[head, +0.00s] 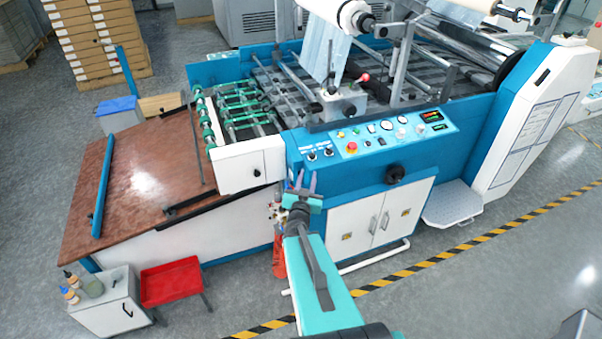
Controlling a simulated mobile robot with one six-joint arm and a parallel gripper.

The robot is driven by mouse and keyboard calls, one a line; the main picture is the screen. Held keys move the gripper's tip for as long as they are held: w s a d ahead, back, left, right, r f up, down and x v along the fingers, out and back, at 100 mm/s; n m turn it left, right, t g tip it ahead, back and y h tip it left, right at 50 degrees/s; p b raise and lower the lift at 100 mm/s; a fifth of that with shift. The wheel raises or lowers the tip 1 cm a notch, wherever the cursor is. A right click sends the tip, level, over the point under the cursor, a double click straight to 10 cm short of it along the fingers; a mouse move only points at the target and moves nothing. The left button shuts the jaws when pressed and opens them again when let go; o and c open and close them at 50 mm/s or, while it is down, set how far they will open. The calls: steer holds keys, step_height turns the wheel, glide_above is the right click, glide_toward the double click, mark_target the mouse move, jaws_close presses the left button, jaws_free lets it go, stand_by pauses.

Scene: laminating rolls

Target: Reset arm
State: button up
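My arm reaches up from the lower middle of the head view. My gripper (306,181) is at its end, in front of the blue front panel of the laminating machine (345,182). Its two purplish fingers point up and stand apart, with nothing seen between them. Whether the gripper touches the machine cannot be told from this view. The control panel (375,140) with buttons and gauges is above and to the right of the gripper.
A brown feed table (145,175) extends left. A red tray (170,282) and a white cabinet (112,303) with bottles stand at lower left. Stacked boxes (95,40) are at the back left. A metal step (452,203) is at right. Floor beyond the striped line (480,238) is mostly clear.

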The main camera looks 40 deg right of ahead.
steer(key=w+a+f+n+y+b, duration=0.3)
steer(key=a+f, duration=0.5)
steer(key=a, duration=0.2)
steer(key=w+a+f+n+t+y+b, duration=0.1)
steer(key=w+a+f+n+y+b, duration=0.2)
steer(key=a+f, duration=0.55)
steer(key=w+a+f+n+y+b, duration=0.2)
steer(key=w+a+f+y+b, duration=0.15)
steer(key=a+f, duration=0.55)
steer(key=s+a+f+n+g+y+b, duration=0.1)
steer(key=s+a+f+n+g+y, duration=0.2)
steer(key=a+f, duration=0.55)
steer(key=s+a+f+n+g+y+b, duration=0.1)
steer(key=s+a+f+g, duration=0.2)
steer(key=s+a+f, duration=0.4)
steer(key=s+a+f+g+y+b, duration=0.25)
steer(key=s+f, duration=0.35)
steer(key=s, duration=0.3)
steer(key=s+d+r+g+h, duration=0.1)
steer(key=s+g, duration=0.8)
steer(key=s, duration=0.9)
steer(key=shift+r+h+p, duration=0.4)
steer(key=shift+r+h, duration=0.1)
steer(key=shift+r, duration=0.1)
